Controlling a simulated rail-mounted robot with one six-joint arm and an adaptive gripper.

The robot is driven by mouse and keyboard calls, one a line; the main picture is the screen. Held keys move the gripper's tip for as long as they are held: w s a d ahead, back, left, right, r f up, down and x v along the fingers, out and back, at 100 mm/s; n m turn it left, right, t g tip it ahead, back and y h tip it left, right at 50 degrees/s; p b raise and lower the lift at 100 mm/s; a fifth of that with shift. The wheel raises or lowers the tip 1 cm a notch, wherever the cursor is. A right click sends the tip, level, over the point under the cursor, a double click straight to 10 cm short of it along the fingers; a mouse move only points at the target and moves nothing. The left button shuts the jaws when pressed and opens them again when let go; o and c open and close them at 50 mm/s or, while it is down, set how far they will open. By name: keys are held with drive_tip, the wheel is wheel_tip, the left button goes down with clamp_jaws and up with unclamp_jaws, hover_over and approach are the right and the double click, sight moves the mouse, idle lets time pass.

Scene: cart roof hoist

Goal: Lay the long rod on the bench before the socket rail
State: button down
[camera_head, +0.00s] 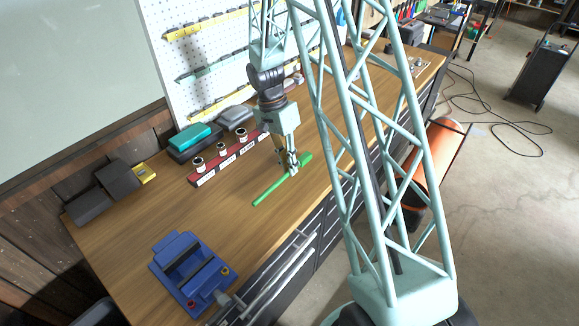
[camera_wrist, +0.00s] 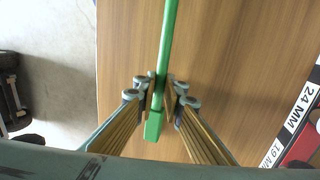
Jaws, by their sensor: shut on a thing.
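The long rod is bright green and straight, and it shows in the head view (camera_head: 270,191) and in the wrist view (camera_wrist: 168,40). My gripper (camera_head: 290,170) is shut on the rod, nearer its upper right end. The wrist view shows the fingers (camera_wrist: 160,88) on both sides of the rod, close to one end. The rod is low over the bench (camera_head: 240,222); I cannot tell whether it touches. The red socket rail (camera_head: 208,176) carries several sockets and lies left of the rod, apart from it. Its size labels and red body (camera_wrist: 303,150) show at the wrist view's right edge.
A blue fixture (camera_head: 185,268) sits at the bench's near end. Dark boxes (camera_head: 118,178) and a teal case (camera_head: 192,138) stand at the back. A pegboard (camera_head: 190,60) rises behind.

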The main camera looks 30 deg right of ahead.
drive_tip(key=shift+f, duration=0.15)
drive_tip(key=c, duration=3)
unclamp_jaws()
drive_tip(key=shift+r, duration=0.2)
drive_tip(key=v, duration=1.2)
